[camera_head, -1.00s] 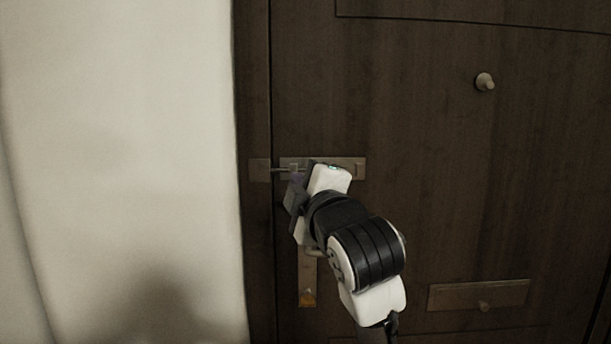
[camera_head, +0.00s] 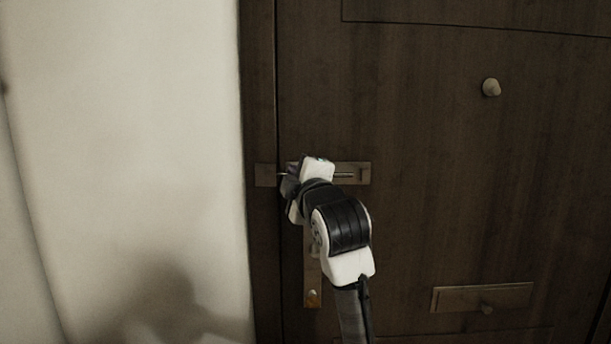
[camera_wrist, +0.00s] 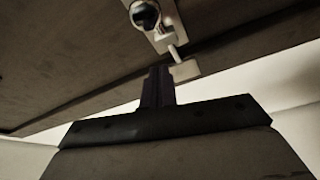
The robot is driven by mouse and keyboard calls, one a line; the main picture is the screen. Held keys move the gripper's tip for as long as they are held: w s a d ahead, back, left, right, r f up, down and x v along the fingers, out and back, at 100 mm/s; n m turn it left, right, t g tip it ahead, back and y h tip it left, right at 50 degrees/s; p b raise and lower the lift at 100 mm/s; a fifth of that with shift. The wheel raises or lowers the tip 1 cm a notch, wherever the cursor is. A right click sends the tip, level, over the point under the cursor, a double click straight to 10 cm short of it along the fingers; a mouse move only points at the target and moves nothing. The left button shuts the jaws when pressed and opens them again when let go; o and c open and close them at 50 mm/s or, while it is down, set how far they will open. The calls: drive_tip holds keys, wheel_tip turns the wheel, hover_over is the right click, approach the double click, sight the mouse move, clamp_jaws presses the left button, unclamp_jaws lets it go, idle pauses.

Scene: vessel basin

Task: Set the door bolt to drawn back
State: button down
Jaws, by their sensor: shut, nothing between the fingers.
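The door bolt is on the left edge of the dark wooden door. Its metal plate (camera_head: 361,173) shows to the right of my gripper, with a thin rod (camera_head: 343,175) along it. The keeper (camera_head: 266,175) is on the frame to the left. A short bit of rod shows between the keeper and my gripper. My gripper (camera_head: 290,182) covers the bolt's middle. In the wrist view my fingers (camera_wrist: 158,72) are shut and empty, close to the keeper (camera_wrist: 186,70). A rod end (camera_wrist: 175,52) shows beside the keeper, and a dark round knob (camera_wrist: 145,14) shows farther off. I cannot tell whether the fingers touch the bolt.
A handle plate (camera_head: 313,290) is below the bolt, partly behind my arm. A round knob (camera_head: 491,87) and a letter plate (camera_head: 482,298) are on the door to the right. A pale wall (camera_head: 130,150) is at the left.

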drive_tip(key=d, duration=0.2)
drive_tip(key=w+d+f+p, duration=0.1)
drive_tip(key=shift+d, duration=0.25)
drive_tip(key=d+b, duration=0.1)
drive_tip(key=d, duration=0.4)
drive_tip(key=shift+d, duration=0.3)
